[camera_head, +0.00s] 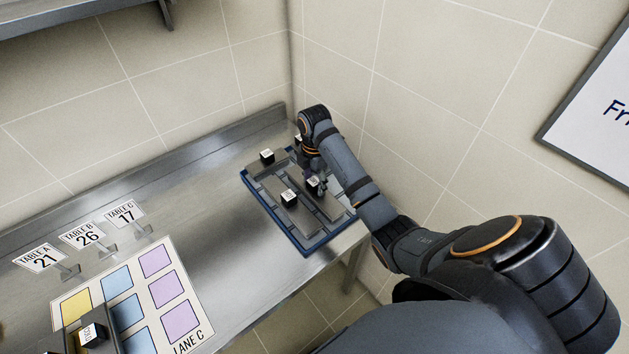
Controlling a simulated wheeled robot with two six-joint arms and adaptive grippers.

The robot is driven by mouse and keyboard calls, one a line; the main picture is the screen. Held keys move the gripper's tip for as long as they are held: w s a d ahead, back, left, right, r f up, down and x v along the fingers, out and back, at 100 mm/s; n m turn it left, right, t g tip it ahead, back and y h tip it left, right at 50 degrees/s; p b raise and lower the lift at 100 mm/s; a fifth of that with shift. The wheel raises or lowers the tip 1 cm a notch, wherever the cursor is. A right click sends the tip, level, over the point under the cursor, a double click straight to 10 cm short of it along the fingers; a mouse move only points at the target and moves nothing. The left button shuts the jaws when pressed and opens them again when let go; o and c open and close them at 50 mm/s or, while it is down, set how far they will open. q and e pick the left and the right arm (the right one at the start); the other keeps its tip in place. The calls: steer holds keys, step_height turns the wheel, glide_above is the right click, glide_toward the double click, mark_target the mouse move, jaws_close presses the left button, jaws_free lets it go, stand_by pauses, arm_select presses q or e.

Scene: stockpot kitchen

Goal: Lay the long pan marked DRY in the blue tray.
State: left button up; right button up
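The blue tray (325,240) lies on the steel counter near the wall corner, with several grey pans in it. The pans carry black block knobs with white labels, such as the front knob (289,198) and the back-left knob (267,156). The lettering is too small to read, so I cannot tell which is DRY. My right gripper (314,176) points down over the tray's right part, close to another knob (313,185). Its fingers are small and partly hidden by my arm, so its opening and any grip are unclear. My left gripper is out of view.
A board with coloured squares (168,290), marked LANE C, lies at the lower left. A dark pan with a labelled knob (92,335) sits on its near part. Table number cards (83,236) stand behind it. Counter between board and tray is clear. Walls close in behind and right.

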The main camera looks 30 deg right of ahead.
steer(key=shift+r, duration=0.15)
steer(key=shift+r, duration=0.35)
step_height(320, 180, up, 3)
steer(key=shift+f+p, duration=0.1)
steer(key=shift+p, duration=0.45)
step_height(320, 180, up, 9)
steer(key=p, duration=0.8)
steer(key=shift+f+p, duration=0.15)
steer(key=shift+p, duration=0.25)
steer(key=shift+f, duration=0.1)
